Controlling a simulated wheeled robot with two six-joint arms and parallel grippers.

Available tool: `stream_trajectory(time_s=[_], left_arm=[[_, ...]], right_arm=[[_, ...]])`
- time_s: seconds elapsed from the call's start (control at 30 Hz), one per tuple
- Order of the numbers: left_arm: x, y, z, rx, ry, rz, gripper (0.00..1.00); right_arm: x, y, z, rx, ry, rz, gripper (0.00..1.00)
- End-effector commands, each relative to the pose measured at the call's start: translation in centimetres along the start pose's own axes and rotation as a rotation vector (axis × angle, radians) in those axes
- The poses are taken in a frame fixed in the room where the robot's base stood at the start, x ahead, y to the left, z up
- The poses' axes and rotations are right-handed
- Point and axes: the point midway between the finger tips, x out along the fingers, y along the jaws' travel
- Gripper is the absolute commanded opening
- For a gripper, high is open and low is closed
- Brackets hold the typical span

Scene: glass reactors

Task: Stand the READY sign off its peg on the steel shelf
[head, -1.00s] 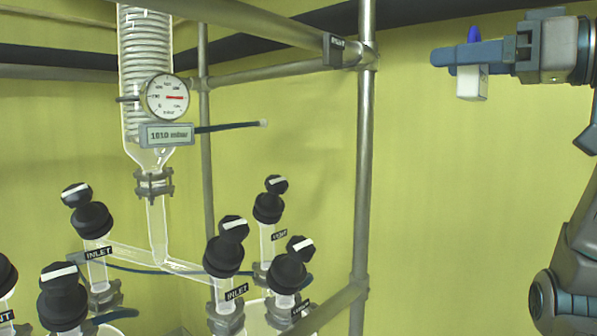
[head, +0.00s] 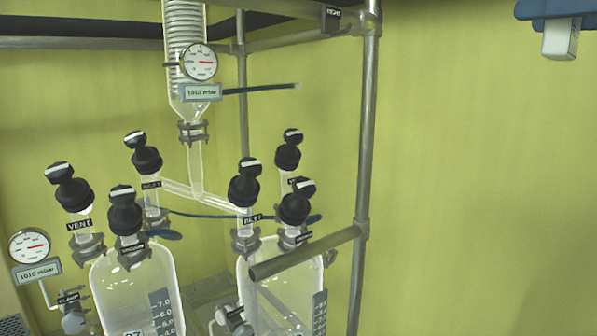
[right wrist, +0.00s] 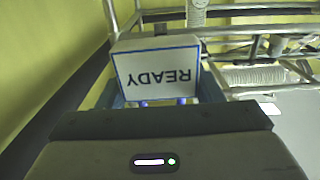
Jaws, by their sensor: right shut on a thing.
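The READY sign (right wrist: 160,72) is a white plate with a blue border and dark lettering, upside down in the right wrist view. My right gripper (right wrist: 165,100) is shut on it and holds it in the air. In the head view the sign's white end (head: 561,40) hangs below the blue fingers of my right gripper (head: 556,12) at the top right corner, clear of the frame poles. The peg and the steel shelf cannot be made out. My left gripper is not in view.
A steel pole frame (head: 366,130) stands left of the right gripper. Inside it are glass reactors (head: 140,285) with black-capped valves (head: 125,212), a glass condenser (head: 185,95) and round gauges (head: 200,62). A horizontal bar (head: 305,252) juts forward. The space right of the pole looks clear.

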Motion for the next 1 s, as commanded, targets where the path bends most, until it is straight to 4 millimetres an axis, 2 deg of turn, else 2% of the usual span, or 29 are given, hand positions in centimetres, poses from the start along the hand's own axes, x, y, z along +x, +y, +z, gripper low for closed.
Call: stream_trajectory(time_s=[0.37,0.57,0.67,0.8,1.0], left_arm=[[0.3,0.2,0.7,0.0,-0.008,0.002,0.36],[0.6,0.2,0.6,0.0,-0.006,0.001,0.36],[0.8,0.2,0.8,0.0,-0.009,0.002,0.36],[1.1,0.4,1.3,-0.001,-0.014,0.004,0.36],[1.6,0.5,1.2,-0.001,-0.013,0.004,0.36]], right_arm=[[4.7,1.2,3.9,0.004,-0.004,-0.031,0.37],[8.2,2.1,7.6,0.007,-0.006,-0.049,0.37],[10.6,2.6,10.6,0.009,-0.008,-0.055,0.37],[13.9,3.4,15.9,0.011,-0.008,-0.054,0.37],[17.3,3.9,23.9,0.01,-0.008,-0.026,0.37]])
